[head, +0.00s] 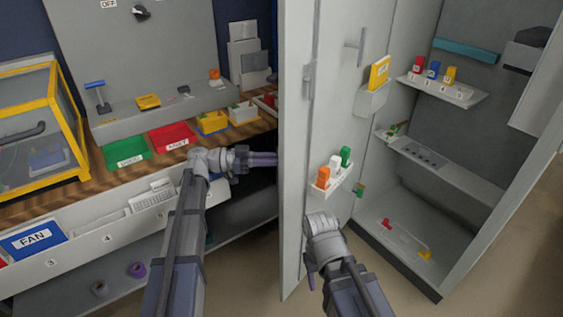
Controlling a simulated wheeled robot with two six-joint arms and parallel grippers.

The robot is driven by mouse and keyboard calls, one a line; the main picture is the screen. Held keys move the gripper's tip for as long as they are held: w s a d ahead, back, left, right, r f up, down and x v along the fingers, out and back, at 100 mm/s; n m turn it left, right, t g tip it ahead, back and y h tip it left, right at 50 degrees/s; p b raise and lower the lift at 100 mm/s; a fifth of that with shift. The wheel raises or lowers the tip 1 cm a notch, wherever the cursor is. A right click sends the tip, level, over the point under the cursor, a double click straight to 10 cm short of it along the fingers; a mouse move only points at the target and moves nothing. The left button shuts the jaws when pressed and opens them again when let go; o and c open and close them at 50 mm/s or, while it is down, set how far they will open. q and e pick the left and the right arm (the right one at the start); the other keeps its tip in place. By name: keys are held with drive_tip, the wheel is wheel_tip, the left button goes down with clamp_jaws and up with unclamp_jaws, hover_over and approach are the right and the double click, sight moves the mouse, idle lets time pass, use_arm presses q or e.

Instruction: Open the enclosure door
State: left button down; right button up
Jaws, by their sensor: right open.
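The grey enclosure (466,180) stands at the right, and its shelves show inside. Its tall grey door (297,200) stands swung out from the opening, seen partly edge-on. Dark grey handle parts (308,80) sit high on the door. My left gripper (263,159) is beside the door's left edge, its fingers pointing right; whether they are apart is unclear, and whether they touch the door I cannot tell. My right gripper (312,281) is open and empty, low in front of the door's inner side. One of its fingers shows; the other is mostly hidden.
A door bin (335,185) holds orange, white and green items, near my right wrist. A yellow booklet (379,73) sits in a holder above. Left is a wooden bench (100,175) with a green bin (127,151), a red bin (171,138) and a yellow-framed case (58,100).

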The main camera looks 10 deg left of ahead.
use_arm(q)
drive_tip(key=shift+w+r, duration=0.1)
drive_tip(key=shift+w, duration=0.15)
drive_tip(key=c, duration=1)
unclamp_jaws()
drive_tip(key=shift+d, duration=0.15)
drive_tip(key=shift+o, duration=0.8)
drive_tip(key=shift+s, duration=0.1)
